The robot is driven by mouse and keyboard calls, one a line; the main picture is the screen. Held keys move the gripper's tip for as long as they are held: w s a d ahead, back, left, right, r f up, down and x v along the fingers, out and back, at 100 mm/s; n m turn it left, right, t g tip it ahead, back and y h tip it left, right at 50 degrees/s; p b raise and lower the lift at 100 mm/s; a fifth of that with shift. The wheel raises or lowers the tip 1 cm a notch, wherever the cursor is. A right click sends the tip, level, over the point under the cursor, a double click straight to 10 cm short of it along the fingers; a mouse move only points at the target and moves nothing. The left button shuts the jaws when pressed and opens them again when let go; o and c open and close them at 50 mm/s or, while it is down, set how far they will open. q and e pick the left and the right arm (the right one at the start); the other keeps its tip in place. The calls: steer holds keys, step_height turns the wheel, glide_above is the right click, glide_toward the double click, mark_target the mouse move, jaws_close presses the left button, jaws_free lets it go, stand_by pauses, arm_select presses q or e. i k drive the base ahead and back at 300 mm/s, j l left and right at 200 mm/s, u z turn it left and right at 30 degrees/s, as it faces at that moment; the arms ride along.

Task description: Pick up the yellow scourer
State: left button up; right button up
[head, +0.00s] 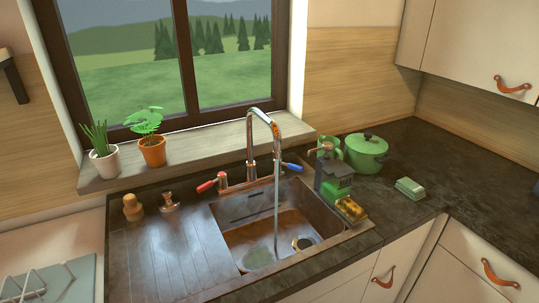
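A yellow scourer (350,208) with a dark lower part lies at the right edge of the sink (365,231), just in front of a dark and green caddy (334,182). It is small in the view, and I cannot tell whether it rests on the rim or in a holder. Neither of my grippers shows in the head view.
A tall chrome tap (279,128) arches over the basin, with a thin stream below it. A green pot (365,153) and a green-and-white block (410,188) stand on the right counter. Potted plants (152,152) line the sill.

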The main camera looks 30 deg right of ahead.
mark_target(348, 209)
steer(key=z, duration=1.55)
steer(key=k+j+z, duration=0.25)
steer(key=z, duration=0.2)
steer(key=k+j+z, duration=0.15)
steer(key=z, duration=0.35)
steer(key=k+l, duration=0.05)
steer(key=k, duration=0.05)
